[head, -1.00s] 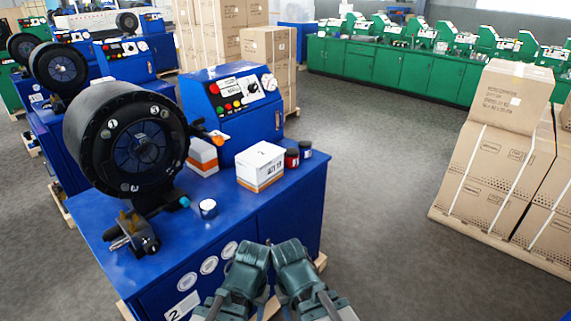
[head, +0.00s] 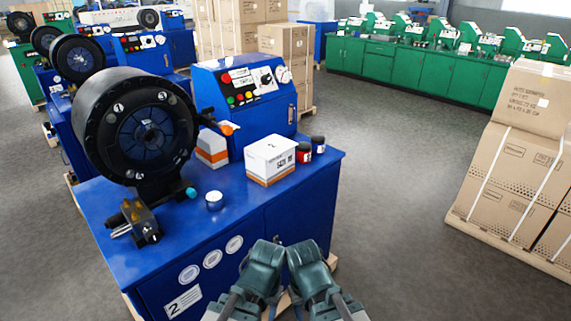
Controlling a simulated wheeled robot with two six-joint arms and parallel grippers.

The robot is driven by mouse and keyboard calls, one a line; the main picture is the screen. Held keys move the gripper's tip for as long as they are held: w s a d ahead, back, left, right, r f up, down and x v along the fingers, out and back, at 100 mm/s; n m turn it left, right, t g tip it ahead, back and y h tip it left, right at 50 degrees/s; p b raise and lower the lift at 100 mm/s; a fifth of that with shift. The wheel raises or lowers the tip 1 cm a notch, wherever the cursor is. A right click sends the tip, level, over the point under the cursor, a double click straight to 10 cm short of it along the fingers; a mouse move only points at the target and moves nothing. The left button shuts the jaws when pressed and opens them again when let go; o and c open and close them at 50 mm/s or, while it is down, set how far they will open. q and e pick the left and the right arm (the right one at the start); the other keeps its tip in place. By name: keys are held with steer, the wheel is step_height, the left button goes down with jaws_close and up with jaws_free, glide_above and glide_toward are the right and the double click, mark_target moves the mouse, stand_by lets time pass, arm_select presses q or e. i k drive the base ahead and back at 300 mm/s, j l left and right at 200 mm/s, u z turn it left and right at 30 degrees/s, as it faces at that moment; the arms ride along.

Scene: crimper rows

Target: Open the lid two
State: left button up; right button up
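The blue crimper bench (head: 232,222) stands ahead and carries a "2" plate (head: 183,301) on its front. On it are a big black round crimper head (head: 138,130), a blue control box (head: 246,95) and a closed white-and-orange box (head: 270,157) with a small dark mark on top. A small round can (head: 214,200) with a pale top stands near the front edge. No part is clearly marked as lid two. My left gripper (head: 267,247) and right gripper (head: 302,248) are side by side at the bottom, in front of the bench, apart from these objects. Their finger openings are not discernible.
A red jar (head: 304,153) and a dark jar (head: 318,145) stand beside the white box. Another carton (head: 212,150) is behind. More crimpers (head: 76,58) line the left. Stacked cartons (head: 505,180) stand right. Grey floor (head: 390,180) between is clear.

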mark_target(272, 146)
steer(key=i+l+u, duration=0.25)
steer(key=i+l, duration=0.2)
steer(key=l, duration=0.2)
steer(key=i+l+u, duration=0.25)
steer(key=i+l, duration=0.15)
steer(key=l, duration=0.3)
steer(key=i+l+u, duration=0.15)
steer(key=l, duration=0.25)
steer(key=i+l+u, duration=0.1)
steer(key=l, duration=0.3)
steer(key=i+l+u, duration=0.15)
steer(key=l, duration=0.25)
steer(key=i+l+u, duration=0.1)
steer(key=l, duration=0.35)
steer(key=i, duration=0.1)
